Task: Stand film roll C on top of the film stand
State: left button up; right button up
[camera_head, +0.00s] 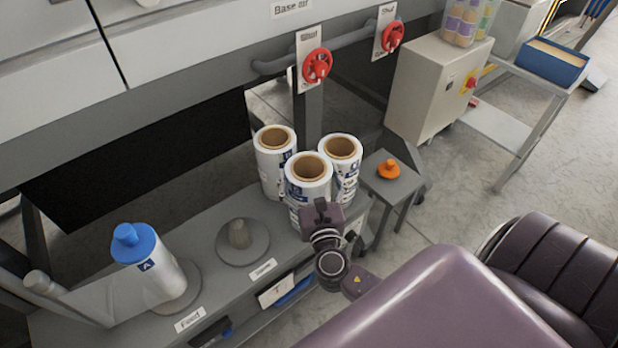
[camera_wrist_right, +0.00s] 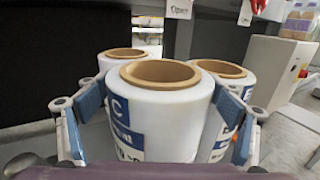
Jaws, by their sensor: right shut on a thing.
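Film roll C (camera_head: 309,170) is a white roll with a brown core and blue print. It stands upright in front of two similar rolls. In the right wrist view film roll C (camera_wrist_right: 165,110) shows its letter C, with a blue-padded finger on each side. My right gripper (camera_wrist_right: 160,115) is shut on it; in the head view the gripper (camera_head: 318,215) is at its near side, hiding its lower part. The film stand (camera_head: 258,252) is a grey disc with a short peg, left of the rolls, and is empty. I cannot tell whether roll C touches the bench. My left gripper is out of view.
Two other rolls (camera_head: 272,158) (camera_head: 345,150) stand close behind roll C. A roll with a blue top marked A (camera_head: 150,270) stands at the left. An orange knob (camera_head: 388,169) lies on a small table at right. Red valve wheels (camera_head: 316,66) hang above.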

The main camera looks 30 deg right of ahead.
jog(key=shift+f, duration=0.45)
jog(key=shift+f, duration=0.15)
jog(key=o, duration=2)
jog(key=shift+f, duration=0.1)
jog(key=shift+r, duration=0.2)
jog(key=b+v, duration=0.2)
jog(key=v, duration=1)
jog(key=shift+s, duration=0.1)
